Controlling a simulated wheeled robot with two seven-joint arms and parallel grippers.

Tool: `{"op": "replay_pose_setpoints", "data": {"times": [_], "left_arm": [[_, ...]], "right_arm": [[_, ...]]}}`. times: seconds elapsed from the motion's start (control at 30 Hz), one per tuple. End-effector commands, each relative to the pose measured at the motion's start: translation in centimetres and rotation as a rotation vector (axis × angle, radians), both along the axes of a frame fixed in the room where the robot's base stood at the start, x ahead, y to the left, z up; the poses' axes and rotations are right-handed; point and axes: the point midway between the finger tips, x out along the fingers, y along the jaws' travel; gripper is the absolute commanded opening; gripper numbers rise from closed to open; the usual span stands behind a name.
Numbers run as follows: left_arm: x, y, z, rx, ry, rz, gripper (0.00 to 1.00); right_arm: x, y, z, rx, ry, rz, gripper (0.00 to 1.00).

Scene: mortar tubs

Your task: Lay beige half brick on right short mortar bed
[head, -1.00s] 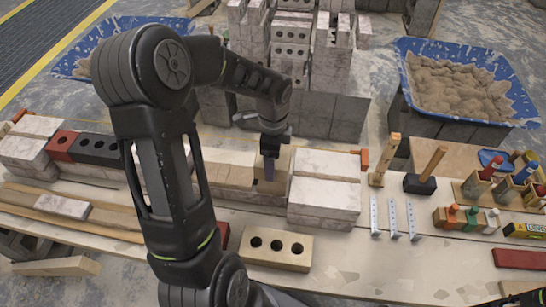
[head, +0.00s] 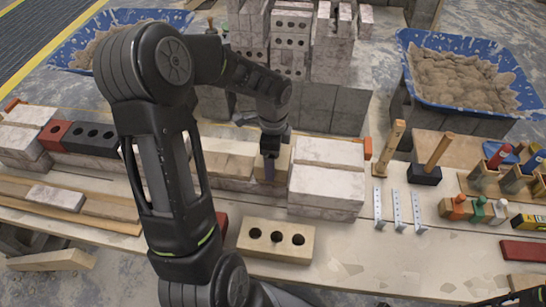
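My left arm crosses the middle of the head view, and its gripper (head: 270,165) points down at the brick row. One dark finger shows against the front face of the beige half brick (head: 284,160); the far finger is hidden. The gripper looks shut on this brick. The brick is upright, close to the left side of a pale brick stack (head: 325,188) and to the right of beige bricks (head: 228,160) in the row. I cannot tell whether its underside touches the mortar bed, which is hidden. Only a dark bit of my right arm shows at the lower right corner; its gripper is out of view.
A beige three-hole brick (head: 276,241) lies in front of the row. Red (head: 53,134) and black (head: 92,143) bricks are at left. Metal strips (head: 397,210), wooden-handled tools (head: 425,172) and coloured bottles (head: 478,208) stand right. A blue mortar tub (head: 408,50) is behind.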

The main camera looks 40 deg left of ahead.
Motion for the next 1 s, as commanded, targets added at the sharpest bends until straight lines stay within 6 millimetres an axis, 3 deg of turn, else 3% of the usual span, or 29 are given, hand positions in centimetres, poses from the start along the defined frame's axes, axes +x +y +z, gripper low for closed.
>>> {"op": "replay_pose_setpoints", "data": {"times": [0.87,0.9,1.0], "left_arm": [[0.08,0.02,-0.7,0.001,-0.002,0.0,0.11],[0.08,0.02,-0.64,0.001,-0.002,0.0,0.87],[0.07,0.02,-0.66,0.001,-0.002,0.0,0.95]], "right_arm": [[-0.01,0.0,-0.53,0.0,0.0,0.0,0.36],[-0.01,0.0,-0.47,0.0,0.0,0.0,0.36],[-0.01,0.0,-0.47,0.0,0.0,0.0,0.36]]}}
